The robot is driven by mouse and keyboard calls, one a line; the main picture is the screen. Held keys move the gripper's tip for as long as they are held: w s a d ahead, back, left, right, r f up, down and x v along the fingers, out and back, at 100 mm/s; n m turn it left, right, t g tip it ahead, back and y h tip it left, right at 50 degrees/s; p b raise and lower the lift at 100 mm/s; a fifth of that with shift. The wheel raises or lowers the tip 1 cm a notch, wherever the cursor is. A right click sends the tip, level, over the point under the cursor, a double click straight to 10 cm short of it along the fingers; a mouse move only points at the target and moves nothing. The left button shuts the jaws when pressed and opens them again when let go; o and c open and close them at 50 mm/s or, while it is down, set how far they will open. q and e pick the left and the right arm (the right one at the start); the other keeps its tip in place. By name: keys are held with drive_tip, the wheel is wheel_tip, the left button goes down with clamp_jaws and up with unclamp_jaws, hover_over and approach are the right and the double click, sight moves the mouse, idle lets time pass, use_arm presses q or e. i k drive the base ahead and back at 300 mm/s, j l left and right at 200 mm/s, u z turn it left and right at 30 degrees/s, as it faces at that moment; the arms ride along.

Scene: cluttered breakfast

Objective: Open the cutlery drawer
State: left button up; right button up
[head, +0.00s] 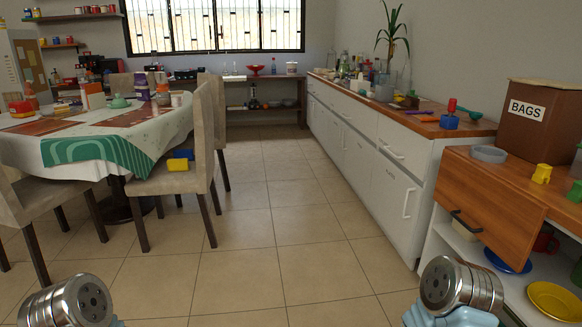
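A long white cabinet (372,180) runs along the right wall. Its top row has drawers; the nearest drawer front (405,149) has a white bar handle (391,152) and looks shut. Another drawer front (356,116) farther back also looks shut. No label shows which one holds cutlery. Below the nearest drawer is a shut door with an upright white handle (408,203). Parts of both my arms show at the bottom corners, well short of the cabinet; my grippers are not in view.
The tiled floor (285,215) between the dining table (75,147) and cabinet is clear. Chairs (170,180) stand at left. An open shelf below the wooden panel holds a blue plate (507,262) and a yellow plate (556,302). A BAGS box (543,135) stands on top.

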sight(412, 150)
drive_tip(key=i+z, duration=0.3)
drive_tip(key=i, duration=0.45)
drive_tip(key=i+j+z, duration=0.3)
drive_tip(key=i, duration=0.5)
drive_tip(key=l, duration=0.15)
